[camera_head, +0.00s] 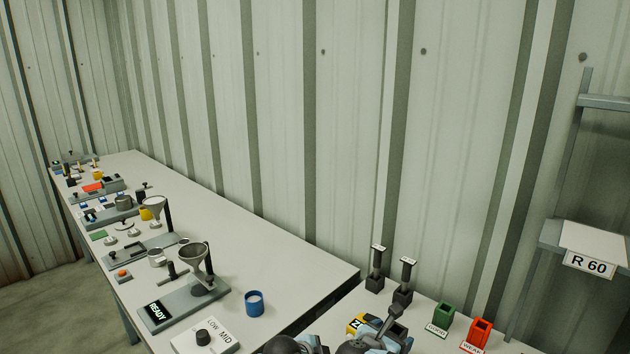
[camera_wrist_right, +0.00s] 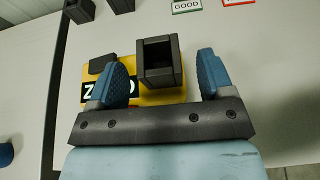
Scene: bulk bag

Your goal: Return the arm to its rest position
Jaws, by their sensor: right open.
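My right arm comes in at the bottom of the head view, and its gripper (camera_head: 385,328) is above the near table beside a yellow device. In the right wrist view the blue-padded fingers of this gripper (camera_wrist_right: 163,76) are open and wide apart. The yellow device (camera_wrist_right: 100,72) with a partly covered black-and-white label lies beyond them, and it also shows in the head view (camera_head: 355,323). A dark open-topped square box (camera_wrist_right: 160,62) stands at the yellow device, seen between the fingers with no visible grip on it. My left gripper is not in view.
A green box (camera_head: 440,314) and a red box (camera_head: 479,332) stand right of the gripper, with two dark upright tools (camera_head: 376,270) behind. A long table (camera_head: 290,262) holds funnels, a blue cup (camera_head: 254,303) and a READY device (camera_head: 180,305). A shelf (camera_head: 598,240) is at right.

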